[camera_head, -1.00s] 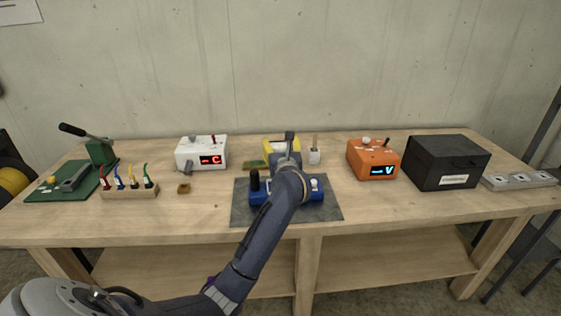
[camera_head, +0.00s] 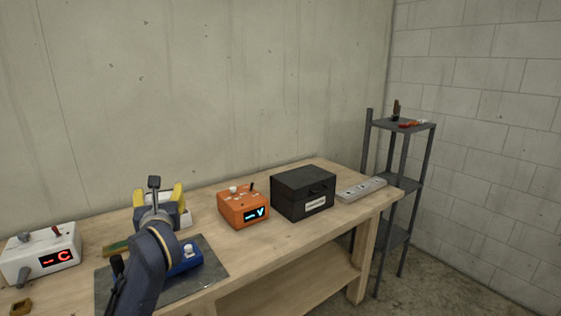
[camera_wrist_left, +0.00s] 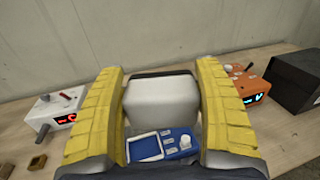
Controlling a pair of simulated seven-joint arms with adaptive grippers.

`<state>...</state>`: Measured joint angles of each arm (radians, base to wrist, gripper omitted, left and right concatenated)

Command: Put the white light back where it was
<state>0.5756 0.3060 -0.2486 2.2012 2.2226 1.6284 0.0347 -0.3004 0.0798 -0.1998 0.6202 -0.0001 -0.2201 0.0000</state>
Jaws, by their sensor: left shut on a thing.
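My left gripper (camera_head: 159,198) has yellow fingers and is over the back of the workbench, behind the blue device. In the left wrist view my gripper (camera_wrist_left: 162,105) is shut on a pale, block-shaped thing with a dark upper edge, apparently the white light (camera_wrist_left: 161,103). Its far side is hidden. In the head view the fingers and wrist mostly cover it. The blue device (camera_head: 188,261) lies on a grey mat (camera_head: 215,276), partly behind my arm; it also shows below the light in the wrist view (camera_wrist_left: 166,146). My right gripper is out of view.
A white box with a red display (camera_head: 40,254) stands at left. An orange box with a blue display (camera_head: 244,206) and a black case (camera_head: 303,192) stand to the right. A power strip (camera_head: 361,189) lies at the bench's right end, near a dark metal shelf (camera_head: 404,126).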

